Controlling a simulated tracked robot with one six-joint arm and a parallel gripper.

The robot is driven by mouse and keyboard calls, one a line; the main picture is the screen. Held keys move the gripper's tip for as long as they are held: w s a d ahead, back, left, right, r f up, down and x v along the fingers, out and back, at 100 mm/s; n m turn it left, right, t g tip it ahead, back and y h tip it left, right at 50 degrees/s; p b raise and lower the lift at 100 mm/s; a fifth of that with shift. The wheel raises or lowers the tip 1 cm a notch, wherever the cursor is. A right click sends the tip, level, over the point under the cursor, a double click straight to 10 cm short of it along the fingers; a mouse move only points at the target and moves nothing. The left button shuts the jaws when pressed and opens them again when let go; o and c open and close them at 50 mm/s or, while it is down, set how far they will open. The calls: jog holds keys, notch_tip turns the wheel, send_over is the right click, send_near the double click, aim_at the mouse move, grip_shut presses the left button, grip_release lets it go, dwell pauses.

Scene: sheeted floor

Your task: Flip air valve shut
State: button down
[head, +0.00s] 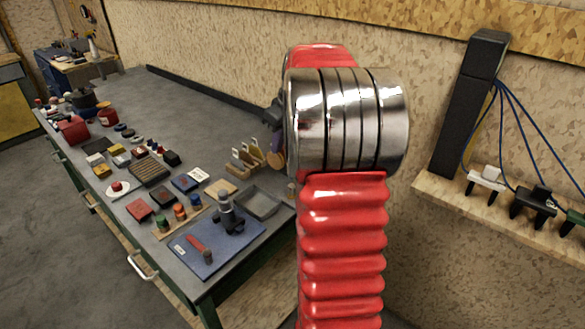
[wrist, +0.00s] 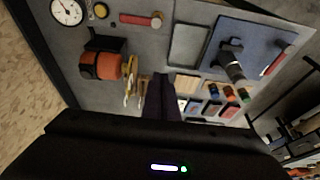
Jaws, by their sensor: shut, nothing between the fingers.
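In the wrist view, a red lever handle (wrist: 136,20) with a light metal end lies across the grey surface near the top. It looks like the air valve's handle. A round white gauge (wrist: 68,11) and a yellow-ringed round part (wrist: 100,10) are to its left. My gripper (wrist: 160,80) is shut and empty, its dark fingers pointing up the picture below the lever and apart from it. In the head view my red-sleeved arm fills the centre; the lever and my gripper are not visible there.
A black and orange machine (wrist: 100,65) is close left of my fingers. The workbench (head: 190,95) holds many small items, a grey tray (head: 258,203) and a blue mat (head: 188,262) with a microscope-like stand (head: 227,210). A shelf (head: 440,190) with cabled plugs is right.

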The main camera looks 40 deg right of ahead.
jog(key=d+f, duration=0.3)
jog(key=d, duration=0.5)
jog(key=shift+s+f, duration=0.25)
jog(key=shift+f, duration=0.1)
jog(key=x, duration=1)
jog(key=s, duration=0.2)
jog(key=shift+s+d+r, duration=0.1)
jog(key=shift+s+d, duration=0.05)
jog(key=shift+s, duration=0.85)
jog(key=shift+s+d, duration=0.1)
jog(key=shift+d, duration=0.05)
